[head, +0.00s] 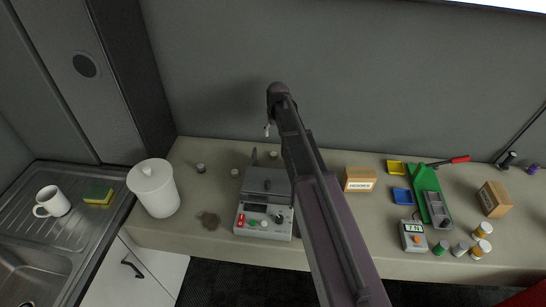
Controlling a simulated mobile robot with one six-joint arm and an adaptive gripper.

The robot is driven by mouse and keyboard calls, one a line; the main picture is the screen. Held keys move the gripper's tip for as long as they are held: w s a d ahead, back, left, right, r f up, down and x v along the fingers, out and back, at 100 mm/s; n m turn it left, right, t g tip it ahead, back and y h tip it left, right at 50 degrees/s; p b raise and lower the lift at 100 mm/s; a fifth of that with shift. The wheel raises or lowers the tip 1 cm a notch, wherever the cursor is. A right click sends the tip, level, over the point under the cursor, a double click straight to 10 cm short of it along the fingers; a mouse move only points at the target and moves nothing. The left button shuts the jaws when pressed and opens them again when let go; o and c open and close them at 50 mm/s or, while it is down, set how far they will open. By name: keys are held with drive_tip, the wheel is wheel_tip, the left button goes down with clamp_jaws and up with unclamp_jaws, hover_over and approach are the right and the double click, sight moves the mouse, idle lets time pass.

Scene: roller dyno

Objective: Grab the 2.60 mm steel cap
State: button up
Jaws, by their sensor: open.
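Several small grey metal caps stand on the bench: one at the back left (200,168), one to its right (235,173), and one behind the grey-lidded machine (273,155). Another small grey piece (461,249) stands among the jars at the right. No size marking is legible, so I cannot tell which is the 2.60 mm steel cap. My arm reaches up over the bench, and my gripper (267,130) is small at its far end, above the back of the bench. It is open and appears empty. My arm hides part of the bench behind it.
Right are cardboard boxes (360,179), a green tool (426,188), blue and yellow trays, a digital gauge (413,237) and jars. A sink with mug lies left.

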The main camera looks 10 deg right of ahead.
drive_tip(key=b, duration=0.8)
hover_over(274, 154)
drive_tip(key=shift+s+d+f, duration=0.1)
drive_tip(key=shift+s+f, duration=0.05)
drive_tip(key=shift+f, duration=1.85)
drive_tip(key=shift+s+f, duration=0.15)
drive_tip(key=shift+f, duration=1.85)
drive_tip(key=shift+f, duration=0.15)
drive_tip(key=f+b, duration=0.5)
drive_tip(key=shift+w, duration=0.35)
drive_tip(key=shift+r, duration=0.1)
drive_tip(key=c, duration=1.1)
